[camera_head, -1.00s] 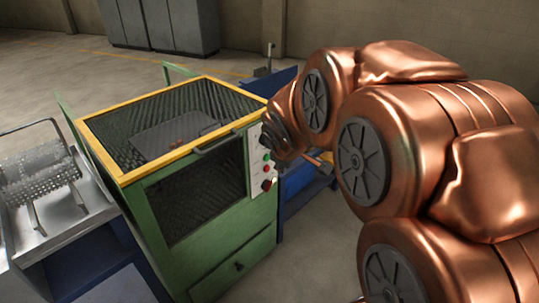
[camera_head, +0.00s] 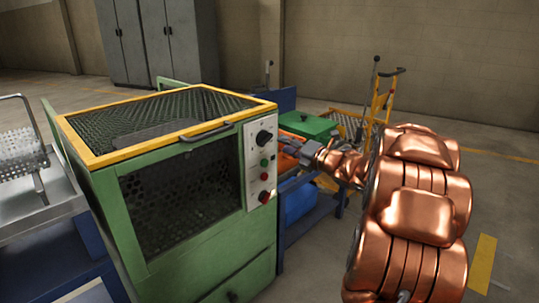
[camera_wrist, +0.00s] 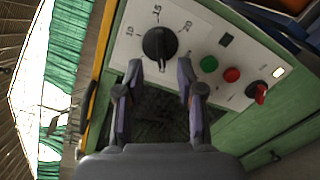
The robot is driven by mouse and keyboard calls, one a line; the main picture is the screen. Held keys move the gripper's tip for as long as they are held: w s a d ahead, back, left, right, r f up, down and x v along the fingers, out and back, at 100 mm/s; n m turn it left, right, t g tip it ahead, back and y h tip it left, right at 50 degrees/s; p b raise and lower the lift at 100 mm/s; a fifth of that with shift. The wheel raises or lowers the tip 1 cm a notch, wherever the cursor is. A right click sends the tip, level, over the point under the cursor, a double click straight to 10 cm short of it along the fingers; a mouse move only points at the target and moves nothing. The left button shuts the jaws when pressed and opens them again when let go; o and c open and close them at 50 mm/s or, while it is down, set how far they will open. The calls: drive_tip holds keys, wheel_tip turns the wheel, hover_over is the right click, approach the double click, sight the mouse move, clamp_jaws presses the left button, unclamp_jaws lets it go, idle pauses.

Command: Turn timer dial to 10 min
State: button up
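The timer dial is a large black knob (camera_head: 264,138) at the top of the white control panel (camera_head: 257,165) on the green machine's right front. In the wrist view the dial (camera_wrist: 160,43) shows up close, with printed marks reading 15 and 20 beside it; its setting is too small to tell. My gripper (camera_head: 297,147) is just right of the panel in the head view. In the wrist view my gripper (camera_wrist: 158,72) is open and empty, its two fingertips spread just short of the dial, one toward each side, with no contact visible.
A green button (camera_wrist: 209,64), a red button (camera_wrist: 232,75) and a red-handled switch (camera_wrist: 257,92) sit beside the dial. The machine's yellow-rimmed mesh lid (camera_head: 170,115) has a handle. A blue bench (camera_head: 310,215) stands behind my gripper, with a green box (camera_head: 308,125) nearby.

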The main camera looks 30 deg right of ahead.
sight(269, 141)
drive_tip(key=shift+n+y, duration=0.3)
drive_tip(key=shift+n, duration=0.2)
drive_tip(key=shift+b+x, duration=0.5)
drive_tip(key=shift+x, duration=3.15)
drive_tip(key=shift+a+f, duration=0.1)
drive_tip(key=shift+f, duration=0.1)
clamp_jaws()
